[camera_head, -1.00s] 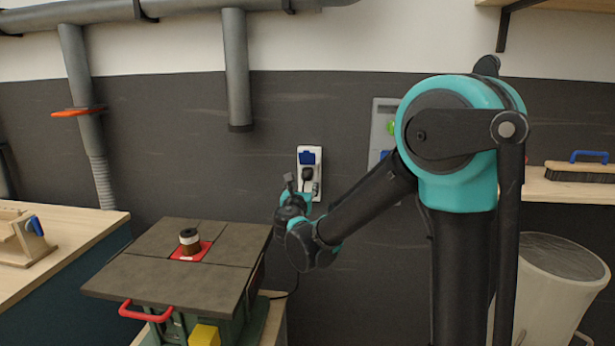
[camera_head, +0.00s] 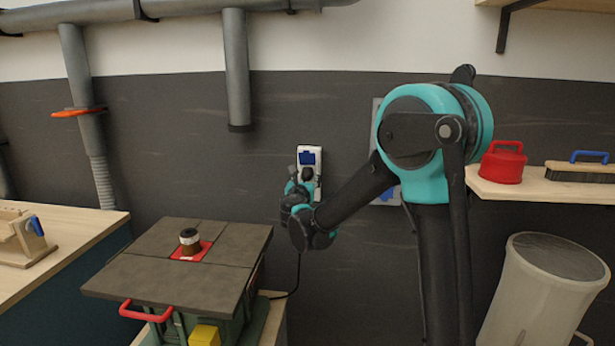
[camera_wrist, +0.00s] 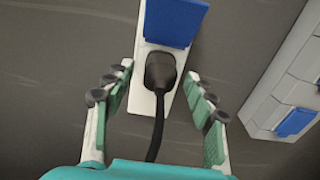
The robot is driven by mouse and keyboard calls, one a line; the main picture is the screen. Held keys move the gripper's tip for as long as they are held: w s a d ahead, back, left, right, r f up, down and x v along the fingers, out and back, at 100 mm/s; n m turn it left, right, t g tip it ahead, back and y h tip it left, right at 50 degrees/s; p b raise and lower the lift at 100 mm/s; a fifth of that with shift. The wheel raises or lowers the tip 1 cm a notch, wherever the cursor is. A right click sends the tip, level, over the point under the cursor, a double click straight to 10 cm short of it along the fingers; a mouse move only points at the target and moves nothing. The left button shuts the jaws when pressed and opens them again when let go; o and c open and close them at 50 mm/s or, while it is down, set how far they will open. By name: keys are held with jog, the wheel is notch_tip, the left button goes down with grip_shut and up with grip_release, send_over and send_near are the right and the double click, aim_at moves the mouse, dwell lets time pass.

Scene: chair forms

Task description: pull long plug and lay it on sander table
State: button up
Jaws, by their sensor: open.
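The black plug (camera_wrist: 160,70) sits in the white wall socket below a raised blue cover (camera_wrist: 174,20), with its cord (camera_wrist: 157,130) hanging down. In the wrist view my gripper (camera_wrist: 160,82) is open, one finger on each side of the plug, with gaps on both sides. In the head view the plug (camera_head: 308,173) is partly hidden by my gripper (camera_head: 300,180), which is at the socket (camera_head: 318,190). The sander table (camera_head: 150,275) stands below and to the left, with a dark and white spindle (camera_head: 190,240) in a red insert.
A grey panel with a blue cover (camera_wrist: 295,122) is on the wall right of the socket. Much of the sander table's top is bare.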

aim_at(305, 179)
jog(key=shift+w, duration=1.1)
grip_shut()
dwell(0.4)
jog(key=shift+s, duration=0.25)
jog(key=shift+s, duration=2.8)
jog(key=shift+s, duration=0.1)
jog(key=shift+s+a, duration=0.1)
jog(key=shift+s, duration=2.3)
